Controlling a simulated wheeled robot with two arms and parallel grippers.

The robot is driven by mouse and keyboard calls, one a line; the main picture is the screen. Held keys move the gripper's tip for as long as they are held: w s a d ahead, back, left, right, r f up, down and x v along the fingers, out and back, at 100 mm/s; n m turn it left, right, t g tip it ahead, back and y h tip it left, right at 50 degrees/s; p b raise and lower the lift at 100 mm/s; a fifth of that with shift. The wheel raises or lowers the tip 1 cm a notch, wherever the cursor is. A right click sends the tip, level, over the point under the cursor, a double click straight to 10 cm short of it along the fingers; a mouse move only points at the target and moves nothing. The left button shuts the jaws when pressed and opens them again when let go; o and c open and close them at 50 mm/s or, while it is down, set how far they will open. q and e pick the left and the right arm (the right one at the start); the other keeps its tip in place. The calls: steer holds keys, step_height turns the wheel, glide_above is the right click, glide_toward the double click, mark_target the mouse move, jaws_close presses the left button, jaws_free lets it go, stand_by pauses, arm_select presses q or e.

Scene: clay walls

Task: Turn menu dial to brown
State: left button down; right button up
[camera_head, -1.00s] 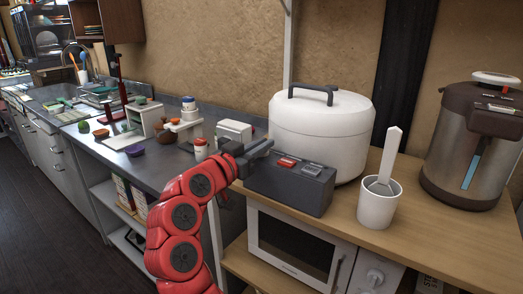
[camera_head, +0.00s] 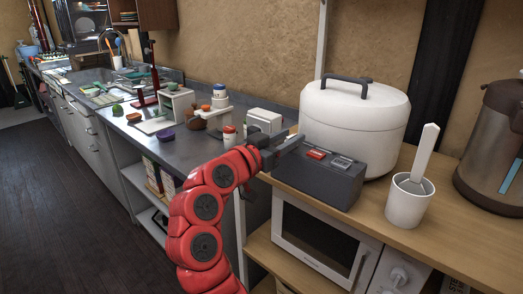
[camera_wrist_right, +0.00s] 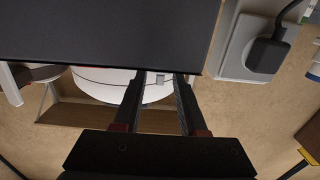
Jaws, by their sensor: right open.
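No dial clearly marked as a menu dial shows. A white round cooker (camera_head: 350,125) with a dark handle on its lid stands on the wooden counter, its front partly hidden by a dark grey box (camera_head: 320,183). A pale knob (camera_head: 398,277) shows on the front of the white microwave (camera_head: 318,243) below. My right gripper (camera_head: 287,149) is at the left end of the dark box, near the cooker. In the right wrist view its two fingers (camera_wrist_right: 158,92) are apart with nothing held, and a white round body (camera_wrist_right: 105,84) shows beyond. My left gripper is not in view.
A white cup with a spatula (camera_head: 407,202) stands right of the dark box, and a metal water pot (camera_head: 492,150) farther right. The dark counter (camera_head: 180,155) at left holds small items. A wall socket with a plug (camera_wrist_right: 265,54) shows in the wrist view.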

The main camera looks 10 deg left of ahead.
steer(key=p+v, duration=0.2)
steer(key=v, duration=1.4)
